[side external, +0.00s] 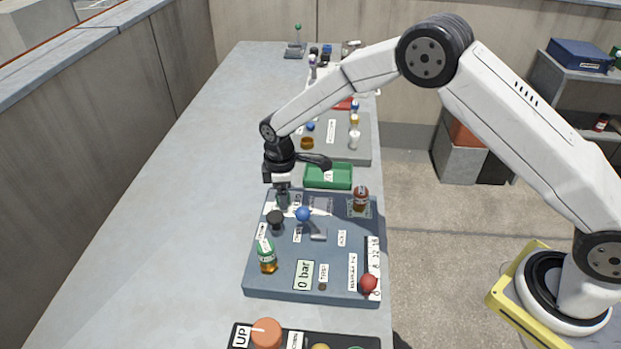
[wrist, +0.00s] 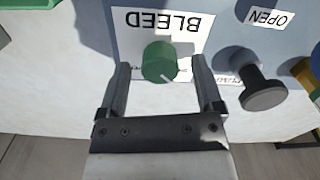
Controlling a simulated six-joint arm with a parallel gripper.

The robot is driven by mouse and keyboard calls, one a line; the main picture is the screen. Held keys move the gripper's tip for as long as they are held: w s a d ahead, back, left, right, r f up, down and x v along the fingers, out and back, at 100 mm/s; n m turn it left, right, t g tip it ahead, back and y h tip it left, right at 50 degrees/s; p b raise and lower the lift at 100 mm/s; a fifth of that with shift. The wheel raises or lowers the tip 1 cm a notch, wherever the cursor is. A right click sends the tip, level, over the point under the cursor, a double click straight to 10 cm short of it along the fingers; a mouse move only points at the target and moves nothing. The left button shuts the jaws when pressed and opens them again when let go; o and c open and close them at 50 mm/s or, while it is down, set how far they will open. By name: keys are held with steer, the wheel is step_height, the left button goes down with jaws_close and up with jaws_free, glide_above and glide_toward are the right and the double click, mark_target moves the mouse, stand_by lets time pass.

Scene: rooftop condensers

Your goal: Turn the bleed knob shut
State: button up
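The bleed knob (wrist: 158,60) is a round green knob with a white pointer line, on a white plate marked BLEED, upside down in the wrist view. The line points toward the bottom and slightly right of that view. My gripper (wrist: 161,68) is open, with one finger on each side of the knob. A gap shows between each finger and the knob, so it is not gripped. In the side view my gripper (side external: 283,202) points down at the far left corner of the blue-grey panel (side external: 262,284); it largely hides the knob there.
A black knob (wrist: 264,93) stands close to the right finger in the wrist view, near an OPEN label. On the panel are a blue knob (side external: 303,214), a green-capped bottle (side external: 267,256), an amber bottle (side external: 361,198) and a red ball (side external: 369,283). A green tray (side external: 328,187) lies behind.

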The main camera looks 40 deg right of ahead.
mark_target(289, 194)
steer(key=shift+r, duration=0.1)
steer(key=shift+r, duration=3.85)
steer(key=shift+s+d, duration=0.1)
steer(key=shift+s+d+r+m, duration=0.3)
steer(key=shift+s+d, duration=0.05)
steer(key=shift+d, duration=0.1)
steer(key=s+d+r+m+t, duration=0.1)
steer(key=s+d+m, duration=0.4)
steer(key=s, duration=0.7)
steer(key=s+d+r+m+t, duration=0.1)
steer(key=s+d+m, duration=0.4)
steer(key=s, duration=0.7)
steer(key=d+r, duration=0.1)
steer(key=d, duration=0.1)
steer(key=shift+d+m+t, duration=0.3)
steer(key=shift+m, duration=0.1)
steer(key=shift+w, duration=0.1)
steer(key=shift+c, duration=0.2)
